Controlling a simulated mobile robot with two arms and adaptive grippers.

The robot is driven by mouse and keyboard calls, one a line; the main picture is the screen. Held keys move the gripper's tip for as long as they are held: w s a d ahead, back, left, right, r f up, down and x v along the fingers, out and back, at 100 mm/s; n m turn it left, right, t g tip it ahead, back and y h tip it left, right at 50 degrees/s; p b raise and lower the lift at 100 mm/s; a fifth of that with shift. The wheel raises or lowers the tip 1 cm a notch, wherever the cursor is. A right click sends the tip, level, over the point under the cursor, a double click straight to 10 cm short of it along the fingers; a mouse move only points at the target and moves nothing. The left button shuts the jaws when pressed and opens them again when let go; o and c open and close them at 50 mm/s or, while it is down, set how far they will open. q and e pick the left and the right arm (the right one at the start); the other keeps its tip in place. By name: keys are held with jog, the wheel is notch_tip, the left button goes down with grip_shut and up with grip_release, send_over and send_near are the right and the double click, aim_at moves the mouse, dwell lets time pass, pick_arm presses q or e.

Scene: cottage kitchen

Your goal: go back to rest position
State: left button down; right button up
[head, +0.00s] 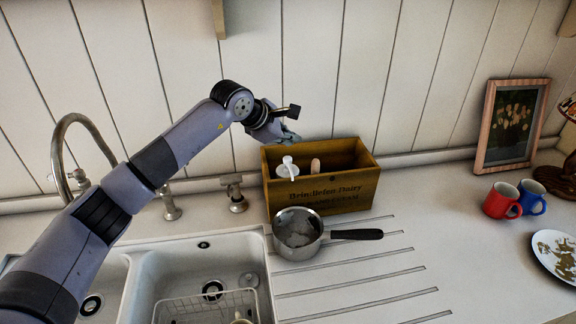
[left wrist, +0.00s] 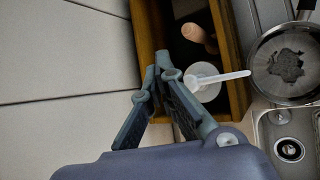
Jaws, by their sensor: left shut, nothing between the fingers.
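My left arm reaches in from the left of the head view, and its gripper (head: 290,136) is above the back left edge of a wooden box (head: 345,193). In the left wrist view the left gripper (left wrist: 162,62) is shut and empty, with its fingertips together near the rim of the box (left wrist: 145,32). A white-handled utensil (head: 289,168) and a wooden handle (head: 315,165) stand in the box. My right gripper is in neither view.
A saucepan (head: 297,232) sits in front of the box on the grooved drainer. The sink (head: 150,268) with a tap (head: 58,160) lies left. A red mug (head: 499,203), blue mug (head: 531,200), plate (head: 556,252) and framed picture (head: 511,127) are right. The drainer's front is clear.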

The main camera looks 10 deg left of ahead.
aim_at(289, 160)
pick_arm(q)
notch_tip(289, 160, down, 3)
jog(key=shift+f+b, duration=0.1)
jog(key=shift+b, duration=0.75)
jog(key=shift+f, duration=0.25)
jog(key=shift+f+b, duration=0.15)
jog(key=shift+b, duration=0.2)
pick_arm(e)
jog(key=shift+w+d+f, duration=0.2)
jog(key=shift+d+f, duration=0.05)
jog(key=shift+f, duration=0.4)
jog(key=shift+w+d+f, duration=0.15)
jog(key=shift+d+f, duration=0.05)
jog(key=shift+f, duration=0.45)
